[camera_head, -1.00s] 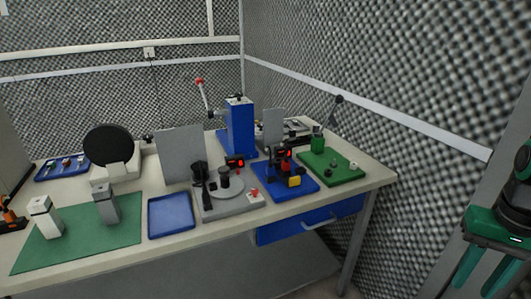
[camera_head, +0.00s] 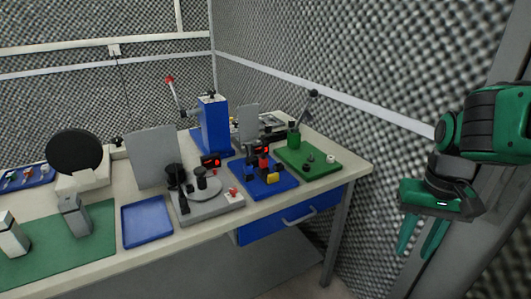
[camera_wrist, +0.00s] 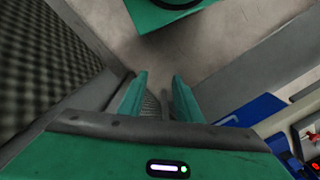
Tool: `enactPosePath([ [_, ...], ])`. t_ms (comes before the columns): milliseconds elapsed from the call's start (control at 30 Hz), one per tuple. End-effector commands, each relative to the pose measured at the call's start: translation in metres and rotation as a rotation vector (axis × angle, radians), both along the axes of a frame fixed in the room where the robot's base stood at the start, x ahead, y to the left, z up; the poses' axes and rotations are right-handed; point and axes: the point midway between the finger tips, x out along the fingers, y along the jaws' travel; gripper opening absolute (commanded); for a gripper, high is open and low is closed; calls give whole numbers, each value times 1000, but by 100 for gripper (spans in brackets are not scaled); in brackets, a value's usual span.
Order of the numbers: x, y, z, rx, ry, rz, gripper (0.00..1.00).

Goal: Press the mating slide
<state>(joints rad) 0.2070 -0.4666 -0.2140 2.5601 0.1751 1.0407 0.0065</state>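I cannot tell for certain which part is the mating slide. A blue lever press (camera_head: 214,125) with a red-knobbed handle stands at the back of the bench. In front of it, a blue-based fixture (camera_head: 263,178) carries black, red and yellow parts and a small red display. A green-based fixture (camera_head: 307,162) with a black-knobbed lever stands to its right. My gripper (camera_head: 418,245) hangs off the bench's right end, away from all fixtures. Its two green fingers stand apart and empty in the wrist view (camera_wrist: 159,88).
A grey station with a round plate (camera_head: 206,190), an empty blue tray (camera_head: 147,222) and a green mat (camera_head: 95,245) with grey blocks fill the left of the bench. A blue drawer (camera_head: 290,215) hangs under the front edge. Foam walls stand behind and right.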

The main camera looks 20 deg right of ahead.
Motion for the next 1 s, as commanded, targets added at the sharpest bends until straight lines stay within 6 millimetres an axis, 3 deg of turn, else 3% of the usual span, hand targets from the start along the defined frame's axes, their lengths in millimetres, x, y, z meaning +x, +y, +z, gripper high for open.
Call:
enactPosePath([
  [467, 0, 0, 0, 0, 0, 0, 31],
  [600, -9, 1, 5, 1, -18, 22, 0],
  [633, -7, 1, 6, 1, -22, 39, 0],
  [767, 17, 3, 8, 7, -52, 193, 0],
  [1000, 93, 20, 12, 24, -173, 721, 0],
])
